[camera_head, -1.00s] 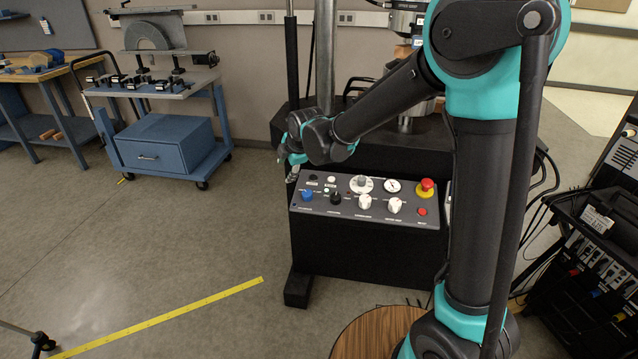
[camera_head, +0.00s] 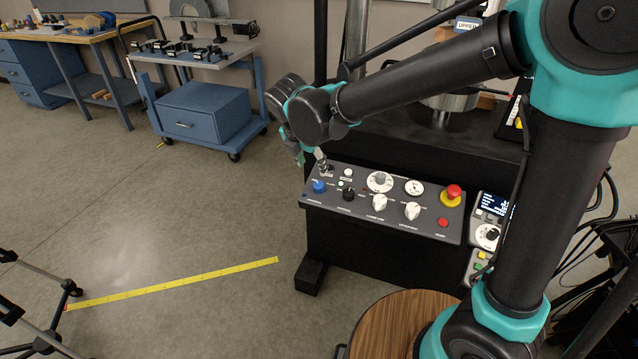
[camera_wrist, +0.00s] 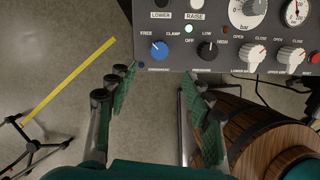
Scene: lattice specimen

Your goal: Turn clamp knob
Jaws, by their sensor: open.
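The clamp knob is the blue knob (camera_wrist: 159,48) on the front control panel, with FREE printed at its upper left and CLAMP at its upper right. Its light pointer mark appears to lean toward FREE. In the head view the blue knob (camera_head: 320,186) is at the panel's left end. My gripper (camera_wrist: 158,88) is open and empty, its fingers on either side below the knob in the wrist view, apart from it. In the head view my gripper (camera_head: 318,160) hangs just above the panel's left end; its fingertips are partly unclear.
A tripod (camera_head: 50,290) and yellow tape (camera_head: 180,282) lie left on open floor.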

